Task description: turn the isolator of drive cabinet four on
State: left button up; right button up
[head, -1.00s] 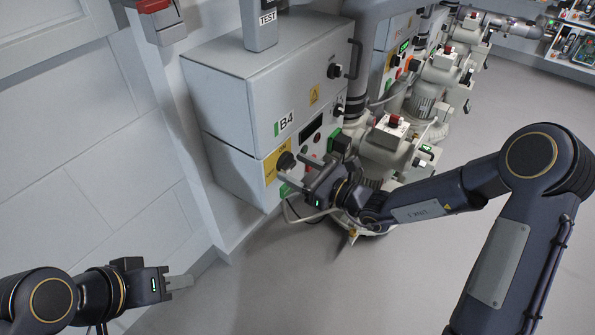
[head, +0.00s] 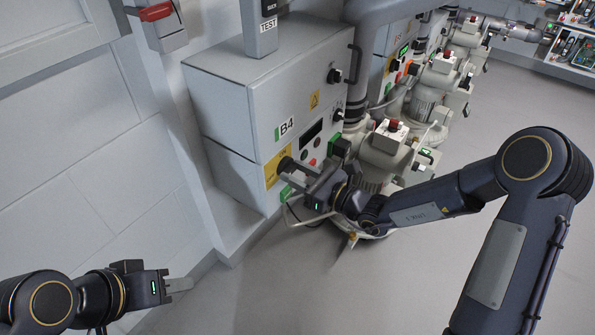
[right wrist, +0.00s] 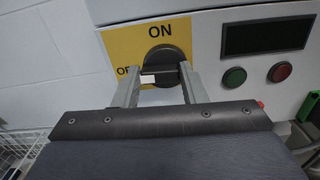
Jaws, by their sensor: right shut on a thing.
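The drive cabinet marked B4 (head: 230,100) is grey and stands against the wall. Its isolator is a black rotary knob (head: 286,164) on a yellow plate low on the front. In the right wrist view, the knob (right wrist: 165,58) sits below the word ON, with OFF partly hidden at its left. Its bar lies about level, with a white mark at the left, towards OFF. My right gripper (head: 302,177) is shut on the knob, one finger on each side in the right wrist view (right wrist: 162,80).
A pump (head: 388,150) stands close beside my right forearm. More cabinets and pumps run behind. Open floor (head: 260,290) lies in front.

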jog(key=m+p, duration=0.3)
jog(key=p, duration=0.1)
jog(key=m+p, duration=0.8)
jog(key=p, duration=0.1)
jog(key=shift+w+d+r, duration=0.2)
jog(key=shift+r, duration=0.15)
jog(key=m+p, duration=0.2)
jog(key=shift+w+f+m, duration=0.1)
jog(key=shift+m, duration=0.3)
jog(key=shift+d+f+m+p, duration=0.15)
jog(key=shift+m+p, duration=0.65)
jog(key=shift+m, duration=0.9)
jog(key=o, duration=1)
jog(key=shift+w, duration=0.1)
jog(key=v, duration=0.8)
jog(key=shift+p, duration=0.35)
